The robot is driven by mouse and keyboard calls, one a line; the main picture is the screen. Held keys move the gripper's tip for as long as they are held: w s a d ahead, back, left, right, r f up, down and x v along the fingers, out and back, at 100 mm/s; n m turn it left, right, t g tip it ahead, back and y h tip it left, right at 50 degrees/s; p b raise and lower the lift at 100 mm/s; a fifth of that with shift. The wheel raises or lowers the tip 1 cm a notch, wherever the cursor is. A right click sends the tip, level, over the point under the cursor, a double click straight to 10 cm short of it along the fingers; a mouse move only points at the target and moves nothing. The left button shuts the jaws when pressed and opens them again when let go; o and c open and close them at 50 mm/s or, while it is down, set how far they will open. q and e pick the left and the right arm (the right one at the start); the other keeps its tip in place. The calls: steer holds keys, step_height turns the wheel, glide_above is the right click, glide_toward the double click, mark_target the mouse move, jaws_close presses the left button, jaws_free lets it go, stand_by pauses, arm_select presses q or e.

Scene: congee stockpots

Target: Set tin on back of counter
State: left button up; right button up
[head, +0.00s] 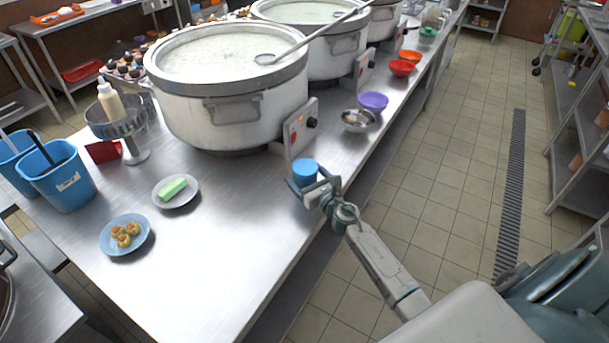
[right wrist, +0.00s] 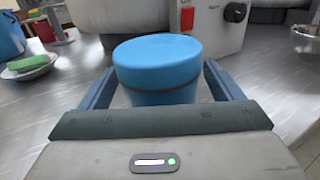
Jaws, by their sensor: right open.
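The tin is a blue cylinder (head: 305,171) standing upright near the front edge of the steel counter (head: 214,239). My right gripper (head: 316,188) is open, with its fingers on either side of the tin. In the right wrist view the tin (right wrist: 158,68) stands between the two open fingers (right wrist: 158,92), with a narrow gap visible at the sides. The tin's lower part is hidden by the gripper. My left gripper is not in view.
A large stockpot (head: 235,110) with a control box (head: 300,127) stands just behind the tin. Left are a green block on a plate (head: 176,203), a blue food plate (head: 110,243) and blue buckets (head: 66,190). Bowls (head: 358,121) stand right.

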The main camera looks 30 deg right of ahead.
steer(key=s, duration=0.3)
steer(key=s+b, duration=0.1)
steer(key=s, duration=0.5)
steer(key=shift+s+d+f, duration=0.15)
steer(key=shift+s+d, duration=0.25)
steer(key=shift+s+d+b, duration=0.1)
steer(key=shift+s+b, duration=0.25)
steer(key=shift+s, duration=0.45)
